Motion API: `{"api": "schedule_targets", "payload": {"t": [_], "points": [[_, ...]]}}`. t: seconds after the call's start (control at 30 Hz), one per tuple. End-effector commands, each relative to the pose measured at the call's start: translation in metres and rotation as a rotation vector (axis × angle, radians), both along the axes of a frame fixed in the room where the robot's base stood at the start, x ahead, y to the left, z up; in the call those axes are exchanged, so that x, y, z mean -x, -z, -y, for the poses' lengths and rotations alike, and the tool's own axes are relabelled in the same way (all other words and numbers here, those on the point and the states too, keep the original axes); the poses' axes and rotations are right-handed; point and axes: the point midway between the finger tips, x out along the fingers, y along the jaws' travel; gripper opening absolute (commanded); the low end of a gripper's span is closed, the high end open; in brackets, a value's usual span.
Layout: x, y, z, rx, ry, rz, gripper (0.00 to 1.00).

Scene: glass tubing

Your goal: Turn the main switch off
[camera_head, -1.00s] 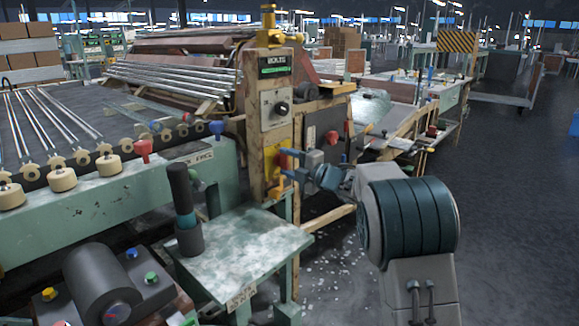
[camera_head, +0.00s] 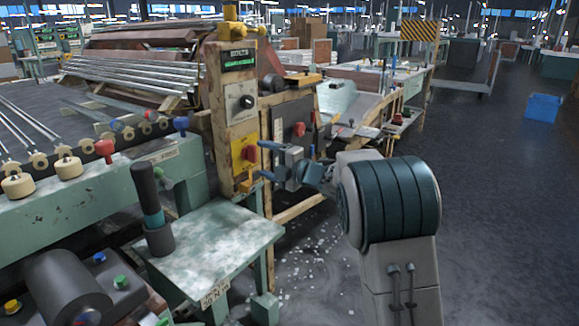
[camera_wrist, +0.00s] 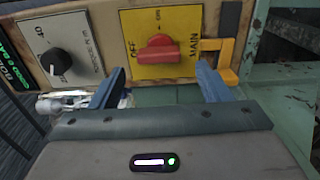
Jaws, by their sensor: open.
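The main switch is a red knob (camera_wrist: 157,53) on a yellow plate (camera_wrist: 148,19) marked OFF, ON and MAIN. Its grip lies along the line from OFF to MAIN; I cannot tell which end is the pointer. In the head view the red knob (camera_head: 250,152) is low on the tan control post (camera_head: 230,100). My gripper (camera_wrist: 160,78) is open and empty, its two blue fingers apart on either side below the knob in the wrist view. In the head view my gripper (camera_head: 263,160) is close to the plate; contact is not visible.
A black dial (camera_wrist: 60,61) is on the same panel. A yellow bracket (camera_wrist: 222,55) sits beside the plate. A grey box with another red knob (camera_head: 299,129) stands behind my gripper. A worn green table (camera_head: 205,245) is below left. Open floor (camera_head: 480,200) lies right.

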Motion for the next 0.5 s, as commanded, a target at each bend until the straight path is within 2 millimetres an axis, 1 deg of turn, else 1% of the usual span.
{"api": "schedule_targets", "payload": {"t": [0.03, 0.2, 0.33, 0.5], "points": [[0.008, -0.003, 0.012, -0.002, 0.004, -0.001, 0.71], [0.033, -0.002, 0.042, -0.001, 0.003, -0.002, 0.71], [0.048, -0.001, 0.060, -0.001, 0.003, -0.001, 0.71], [0.059, 0.000, 0.074, 0.000, 0.000, -0.001, 0.71]]}}
